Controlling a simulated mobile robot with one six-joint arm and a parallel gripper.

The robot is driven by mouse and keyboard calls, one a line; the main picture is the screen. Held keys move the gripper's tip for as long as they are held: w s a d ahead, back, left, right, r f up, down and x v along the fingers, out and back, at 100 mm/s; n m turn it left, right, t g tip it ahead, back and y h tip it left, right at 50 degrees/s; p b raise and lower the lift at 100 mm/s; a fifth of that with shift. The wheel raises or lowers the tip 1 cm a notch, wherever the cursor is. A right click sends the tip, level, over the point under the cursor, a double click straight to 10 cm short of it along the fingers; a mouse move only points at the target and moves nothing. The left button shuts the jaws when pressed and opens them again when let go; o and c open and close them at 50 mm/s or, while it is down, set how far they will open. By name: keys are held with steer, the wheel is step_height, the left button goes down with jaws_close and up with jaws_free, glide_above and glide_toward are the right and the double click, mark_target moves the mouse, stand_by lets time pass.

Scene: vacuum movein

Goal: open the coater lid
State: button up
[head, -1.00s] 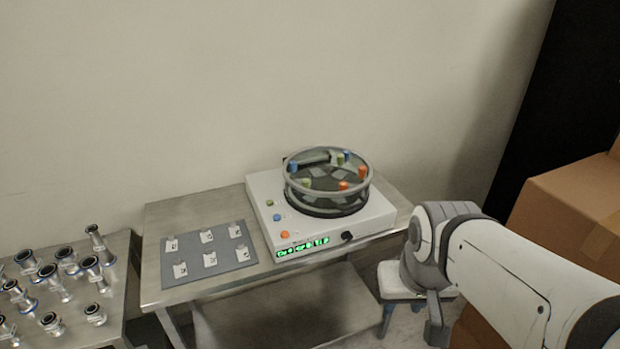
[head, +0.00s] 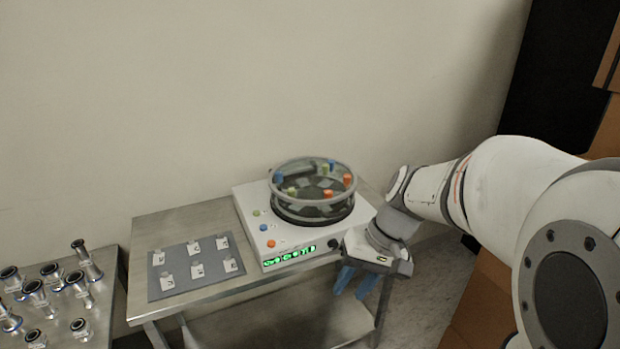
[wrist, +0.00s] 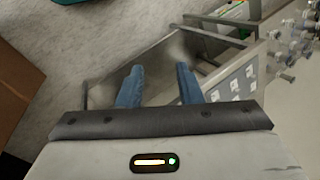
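The coater (head: 254,226) is a white box with a green lit display on the steel table. Its round clear lid (head: 316,168) with a grey rim sits level on top, with several coloured knobs around it. The lid looks closed. My gripper (head: 355,284) is in front of the table, at the coater's front right corner and below the lid, with blue fingers pointing down. In the wrist view my gripper's two blue fingers (wrist: 158,84) stand apart with nothing between them. The coater is mostly out of the wrist view.
A grey mat (head: 195,268) with several small white labelled pieces lies left of the coater. A second steel table (head: 105,300) at far left holds several metal pipe fittings. A cardboard box (wrist: 18,88) shows at left in the wrist view. The wall is close behind the coater.

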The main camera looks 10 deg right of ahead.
steer(key=w+a+f+y, duration=0.1)
steer(key=w+f+y, duration=0.1)
steer(key=w+y, duration=0.5)
steer(key=m+t+y+b, duration=0.25)
steer(key=t+y, duration=0.35)
steer(key=t, duration=0.3)
glide_toward(342, 212)
steer(key=a, duration=0.2)
steer(key=shift+m, duration=0.35)
steer(key=x, duration=0.4)
steer(key=p+x, duration=0.1)
steer(key=x, duration=0.3)
steer(key=shift+w+d+f+p, duration=0.1)
steer(key=shift+w+p, duration=0.2)
steer(key=shift+w, duration=0.1)
steer(key=shift+c, duration=0.2)
jaws_close()
